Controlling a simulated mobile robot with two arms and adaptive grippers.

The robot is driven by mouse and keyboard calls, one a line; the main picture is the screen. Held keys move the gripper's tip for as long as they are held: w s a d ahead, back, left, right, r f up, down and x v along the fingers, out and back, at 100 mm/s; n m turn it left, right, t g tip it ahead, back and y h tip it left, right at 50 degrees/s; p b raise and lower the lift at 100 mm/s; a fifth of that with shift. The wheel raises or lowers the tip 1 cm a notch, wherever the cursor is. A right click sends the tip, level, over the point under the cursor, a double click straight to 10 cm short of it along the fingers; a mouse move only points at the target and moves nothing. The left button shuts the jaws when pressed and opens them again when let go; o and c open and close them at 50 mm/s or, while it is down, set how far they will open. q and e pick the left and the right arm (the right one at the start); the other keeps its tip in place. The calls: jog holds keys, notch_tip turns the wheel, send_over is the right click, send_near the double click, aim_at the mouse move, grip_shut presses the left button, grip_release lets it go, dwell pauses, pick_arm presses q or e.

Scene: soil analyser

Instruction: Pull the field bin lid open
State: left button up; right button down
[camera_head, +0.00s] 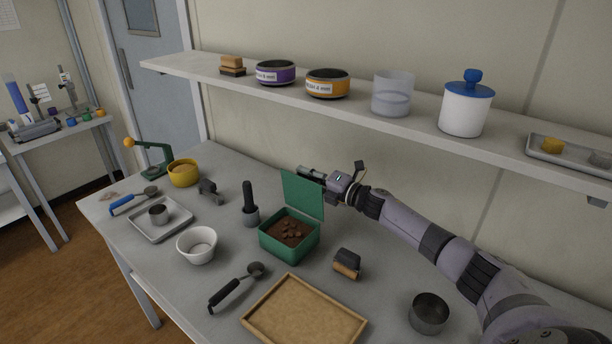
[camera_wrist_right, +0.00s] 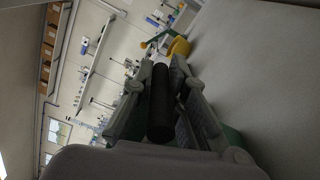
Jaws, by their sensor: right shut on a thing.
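The green field bin (camera_head: 288,240) stands on the table with dark soil and several brown lumps inside. Its green lid (camera_head: 303,195) stands raised, roughly upright, at the bin's back edge. My right gripper (camera_head: 318,174) is at the lid's top edge, reaching in from the right. In the right wrist view the gripper (camera_wrist_right: 163,105) is shut around a dark cylindrical bar, the lid handle (camera_wrist_right: 160,115). A bit of green shows beside the fingers there. The exact finger contact is partly hidden. My left gripper is not in view.
A dark pestle-like tool (camera_head: 250,205) stands left of the bin, a wood-backed brush (camera_head: 347,263) right of it. A scoop (camera_head: 238,285) and a wooden tray (camera_head: 304,318) lie in front. A shelf (camera_head: 350,104) with jars hangs above my right gripper.

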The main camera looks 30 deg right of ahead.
jog(key=c, duration=1.6)
grip_release()
jog(key=shift+f, duration=0.1)
jog(key=shift+o, duration=0.2)
jog(key=shift+s+a+f, duration=0.1)
jog(key=shift+f, duration=0.15)
jog(key=shift+s+f, duration=0.1)
jog(key=shift+s, duration=0.05)
jog(key=r+v, duration=0.1)
jog(key=v, duration=1)
jog(key=shift+s+d, duration=0.25)
jog(key=shift+d, duration=0.05)
jog(key=shift+r, duration=0.2)
